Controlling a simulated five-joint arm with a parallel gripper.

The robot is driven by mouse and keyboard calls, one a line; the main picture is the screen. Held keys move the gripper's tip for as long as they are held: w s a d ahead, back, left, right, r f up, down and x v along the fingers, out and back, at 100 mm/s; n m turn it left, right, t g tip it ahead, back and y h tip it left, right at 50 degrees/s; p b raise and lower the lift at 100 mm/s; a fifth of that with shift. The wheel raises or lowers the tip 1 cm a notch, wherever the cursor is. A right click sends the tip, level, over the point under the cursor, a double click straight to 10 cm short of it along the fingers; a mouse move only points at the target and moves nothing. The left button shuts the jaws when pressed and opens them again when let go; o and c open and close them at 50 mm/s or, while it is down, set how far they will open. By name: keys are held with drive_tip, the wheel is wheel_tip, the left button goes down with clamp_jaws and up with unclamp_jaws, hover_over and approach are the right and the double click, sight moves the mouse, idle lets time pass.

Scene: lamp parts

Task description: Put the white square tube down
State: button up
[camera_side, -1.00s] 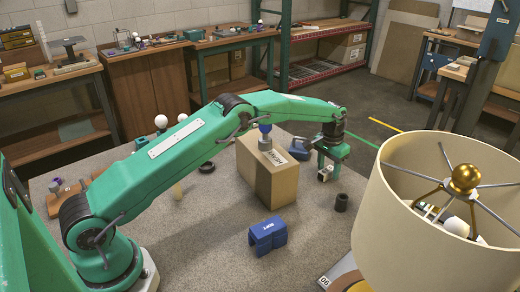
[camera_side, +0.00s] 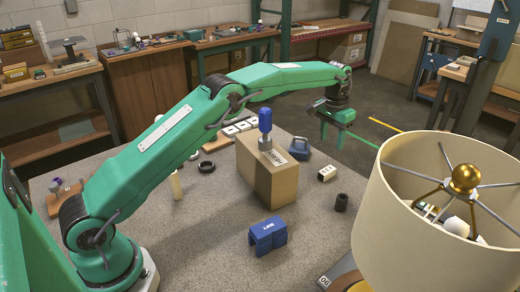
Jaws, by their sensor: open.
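The white square tube (camera_side: 327,173) lies on the grey work surface, right of the cardboard box. It is a small pale block with dark marks on its near end. My gripper (camera_side: 331,132) hangs above it, clear of it and holding nothing. The green jaws are open, though the side angle partly hides the gap between them.
The cardboard box (camera_side: 268,172) carries a blue-handled tool (camera_side: 265,128). A blue case (camera_side: 300,147), a black ring (camera_side: 341,202) and a blue block (camera_side: 267,236) are nearby. A large lampshade (camera_side: 400,235) fills the right foreground.

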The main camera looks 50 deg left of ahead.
drive_tip(key=shift+r, duration=0.1)
idle(0.5)
drive_tip(key=s+a+r+t, duration=0.2)
drive_tip(key=s+r, duration=1.5)
drive_tip(key=s, duration=0.1)
drive_tip(key=s+f+t, duration=0.1)
drive_tip(key=s+f, duration=0.1)
drive_tip(key=s, duration=1)
drive_tip(key=s+a+f+t, duration=0.1)
drive_tip(key=s+f, duration=0.2)
drive_tip(key=s, duration=1)
drive_tip(key=shift+t, duration=0.4)
